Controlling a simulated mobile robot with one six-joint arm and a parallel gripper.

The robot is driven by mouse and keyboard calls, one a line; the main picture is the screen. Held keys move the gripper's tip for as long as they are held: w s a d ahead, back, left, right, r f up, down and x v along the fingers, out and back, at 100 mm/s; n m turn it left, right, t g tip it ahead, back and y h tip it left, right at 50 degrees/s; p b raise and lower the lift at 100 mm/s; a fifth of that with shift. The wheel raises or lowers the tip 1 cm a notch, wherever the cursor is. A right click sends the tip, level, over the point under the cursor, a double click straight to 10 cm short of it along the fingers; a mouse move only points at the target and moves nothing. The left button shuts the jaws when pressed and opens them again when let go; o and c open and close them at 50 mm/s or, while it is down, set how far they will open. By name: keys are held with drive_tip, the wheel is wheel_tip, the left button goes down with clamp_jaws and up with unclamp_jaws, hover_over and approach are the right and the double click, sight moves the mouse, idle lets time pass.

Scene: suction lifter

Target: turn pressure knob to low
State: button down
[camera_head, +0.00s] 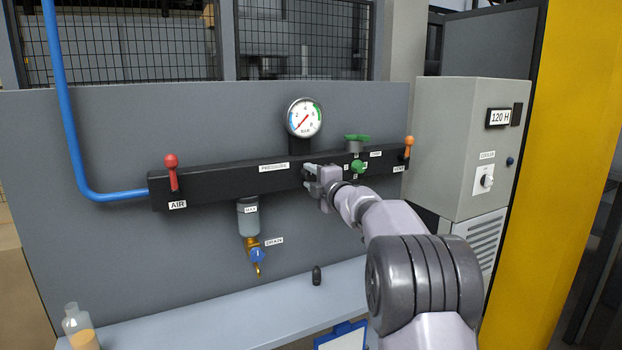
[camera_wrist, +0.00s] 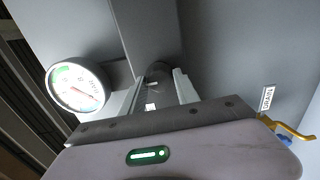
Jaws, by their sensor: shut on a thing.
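The dark pressure knob (camera_wrist: 157,72) sits on the front of the black manifold bar (camera_head: 230,179), right of the PRESSURE label (camera_head: 274,167). My gripper (camera_head: 312,177) is shut on the knob and hides most of it in the head view. In the wrist view, its fingers (camera_wrist: 157,92) stand on both sides of the knob. The knob's setting marks cannot be read. The round gauge (camera_head: 304,118) stands above the bar, its red needle pointing to the lower left. It also shows in the wrist view (camera_wrist: 77,87).
A red AIR lever (camera_head: 172,172) is on the left of the bar. Green valve handles (camera_head: 357,138) and an orange lever (camera_head: 408,146) are close to the right of my gripper. A filter bowl (camera_head: 248,217) with a blue drain valve (camera_head: 257,255) hangs below. A grey cooler cabinet (camera_head: 455,150) stands right.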

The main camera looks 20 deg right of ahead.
drive_tip(key=c, duration=1)
unclamp_jaws()
drive_tip(key=s, duration=1.1)
drive_tip(key=s+p, duration=0.1)
drive_tip(key=s, duration=0.5)
drive_tip(key=shift+s+d, duration=0.2)
drive_tip(key=shift+d, duration=0.1)
